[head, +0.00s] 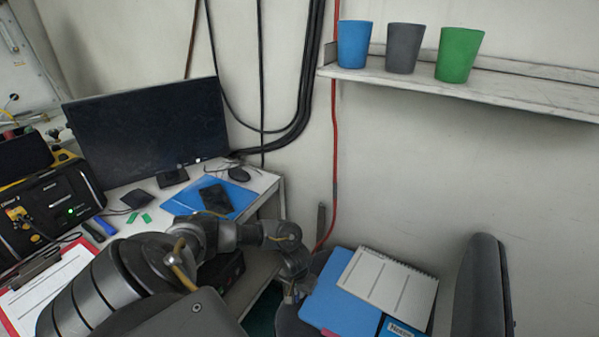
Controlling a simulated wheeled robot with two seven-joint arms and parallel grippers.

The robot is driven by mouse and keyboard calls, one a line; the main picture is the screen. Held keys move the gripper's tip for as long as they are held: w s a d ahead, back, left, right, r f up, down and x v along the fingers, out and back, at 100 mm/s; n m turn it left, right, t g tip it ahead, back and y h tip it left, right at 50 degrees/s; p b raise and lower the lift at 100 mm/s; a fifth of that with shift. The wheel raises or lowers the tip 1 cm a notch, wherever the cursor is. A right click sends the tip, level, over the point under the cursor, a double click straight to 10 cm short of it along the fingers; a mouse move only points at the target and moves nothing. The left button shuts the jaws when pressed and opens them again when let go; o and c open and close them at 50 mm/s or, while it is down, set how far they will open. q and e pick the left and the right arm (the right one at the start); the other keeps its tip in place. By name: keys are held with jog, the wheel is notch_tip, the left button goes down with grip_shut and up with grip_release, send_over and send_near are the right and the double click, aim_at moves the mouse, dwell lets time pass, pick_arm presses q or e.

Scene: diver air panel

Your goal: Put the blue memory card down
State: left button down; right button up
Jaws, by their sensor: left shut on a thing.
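My left arm comes in from the lower left and bends down at its wrist. My left gripper (289,296) is small and partly hidden, beside the left edge of the chair seat and right of the desk. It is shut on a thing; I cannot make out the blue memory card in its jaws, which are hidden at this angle. Two small green cards (132,217) lie on the desk, next to a small blue item (105,225) and a dark one. My right gripper is not in view.
The white desk (262,183) holds a monitor (150,130), a blue mat (182,204) with a dark device, and a mouse. The chair carries a blue folder (322,300) and a notepad (388,285); its dark backrest (480,290) stands right. Three cups stand on a shelf (510,90).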

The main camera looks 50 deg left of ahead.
pick_arm(q)
jog(key=c, duration=1.8)
grip_release()
